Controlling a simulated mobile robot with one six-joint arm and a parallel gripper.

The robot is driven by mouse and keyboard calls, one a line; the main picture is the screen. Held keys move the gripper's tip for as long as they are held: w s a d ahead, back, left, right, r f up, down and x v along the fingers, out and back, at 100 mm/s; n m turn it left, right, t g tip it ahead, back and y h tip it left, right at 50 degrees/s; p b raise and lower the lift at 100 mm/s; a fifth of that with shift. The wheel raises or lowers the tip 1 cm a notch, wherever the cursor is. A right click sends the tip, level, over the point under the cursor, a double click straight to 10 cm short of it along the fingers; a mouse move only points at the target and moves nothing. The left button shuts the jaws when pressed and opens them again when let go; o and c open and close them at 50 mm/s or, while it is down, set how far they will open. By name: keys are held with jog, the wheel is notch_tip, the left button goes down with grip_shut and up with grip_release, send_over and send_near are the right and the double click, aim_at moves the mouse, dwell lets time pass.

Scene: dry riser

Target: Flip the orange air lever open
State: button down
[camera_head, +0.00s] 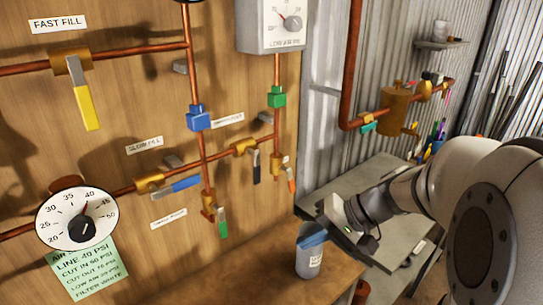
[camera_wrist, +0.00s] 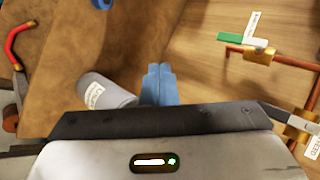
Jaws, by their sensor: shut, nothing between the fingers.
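The orange air lever (camera_head: 291,182) hangs down from a small brass valve (camera_head: 277,163) at the lower end of a copper pipe, right of the black lever (camera_head: 256,167). I cannot make out the orange lever in the wrist view. My gripper (camera_head: 311,239) is in front of and below the lever, apart from it. Its blue fingers point left in the head view and are shut with nothing between them. They also show in the wrist view (camera_wrist: 159,72), pressed together.
A grey labelled container (camera_head: 309,259) stands on the wooden bench just below my fingers; it also shows in the wrist view (camera_wrist: 105,92). Copper pipes cross the panel.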

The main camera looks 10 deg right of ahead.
jog(key=w+d+r+m+t+y+b, duration=0.1)
jog(key=w+d+r+m+t+y, duration=0.25)
jog(key=w+d+t, duration=0.7)
jog(key=w+a+g+p, duration=0.1)
jog(key=w+a+p, duration=0.2)
jog(key=w+a, duration=0.2)
jog(key=shift+w+a+f, duration=0.2)
jog(key=shift+a+f, duration=0.1)
jog(key=shift+a, duration=1.1)
jog(key=shift+n, duration=0.25)
